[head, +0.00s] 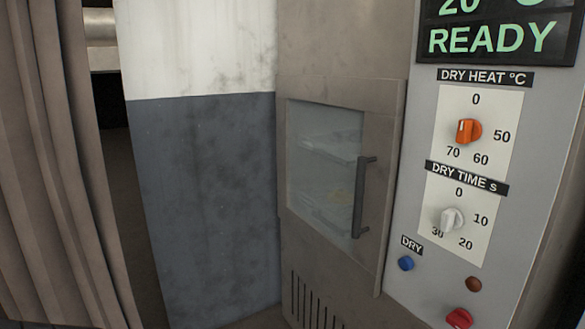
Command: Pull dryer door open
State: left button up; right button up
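The dryer door (325,165) is in the middle of the head view, set in a beige-grey cabinet. It has a glass pane, and it looks shut. A dark vertical bar handle (359,200) is on the right side of the door. Behind the glass I see pale shelves, with a faint yellowish patch on the lower one. Neither of my grippers is in the head view, and nothing touches the handle.
A control panel (410,195) stands right of the door, with a lit READY display (492,40), an orange heat knob (468,131), a white time knob (452,220) and a blue button (406,263). A curtain (55,160) hangs at the left, beside a white-and-blue wall (205,190).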

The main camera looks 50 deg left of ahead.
aim_at(382, 101)
jog(key=u, duration=1.25)
